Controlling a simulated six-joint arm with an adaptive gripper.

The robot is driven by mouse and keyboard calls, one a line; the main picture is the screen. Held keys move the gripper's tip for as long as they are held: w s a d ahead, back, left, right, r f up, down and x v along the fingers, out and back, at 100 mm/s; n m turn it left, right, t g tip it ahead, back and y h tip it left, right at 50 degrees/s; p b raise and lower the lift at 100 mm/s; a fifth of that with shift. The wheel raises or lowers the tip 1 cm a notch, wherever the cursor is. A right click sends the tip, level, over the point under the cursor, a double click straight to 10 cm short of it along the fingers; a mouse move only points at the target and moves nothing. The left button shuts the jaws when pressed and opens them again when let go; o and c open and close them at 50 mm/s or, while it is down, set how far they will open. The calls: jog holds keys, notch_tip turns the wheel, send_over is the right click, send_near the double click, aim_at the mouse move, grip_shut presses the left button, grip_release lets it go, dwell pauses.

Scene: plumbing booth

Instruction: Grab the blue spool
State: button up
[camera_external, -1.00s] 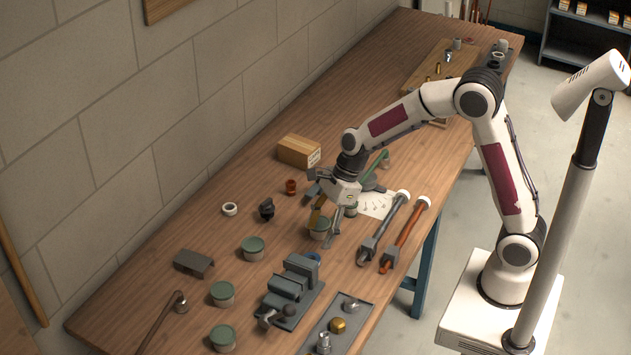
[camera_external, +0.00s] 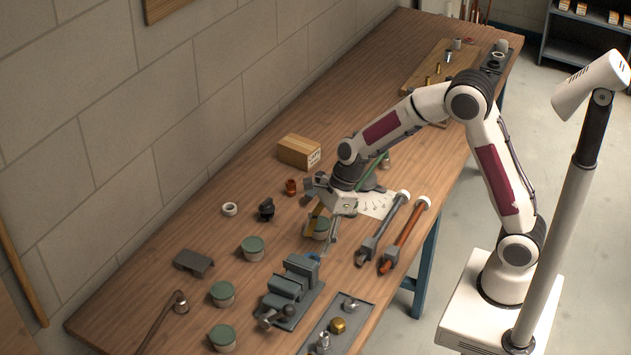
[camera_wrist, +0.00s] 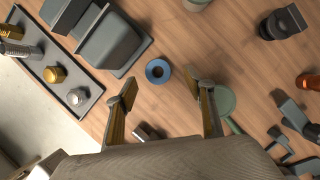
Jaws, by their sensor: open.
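In the external view only a bit of blue (camera_external: 314,256) shows by the vise, partly hidden by a finger. My gripper (camera_wrist: 162,84) is open and empty. In the wrist view the spool appears just beyond the fingertips, roughly between them. In the external view my gripper (camera_external: 319,243) points down close above the bench, beside the vise.
The grey vise (camera_external: 291,288) stands close beside the spool. Two pipe wrenches (camera_external: 383,228) (camera_external: 404,235) lie at right. A tray (camera_external: 352,325) of fittings is at the front.

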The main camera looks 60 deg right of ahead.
aim_at(314, 254)
jog(key=shift+f, duration=0.1)
jog(key=shift+s+x, duration=0.2)
jog(key=shift+x, duration=0.55)
jog(key=shift+s+x, duration=0.15)
jog(key=shift+x, duration=1.7)
jog(key=c, duration=0.9)
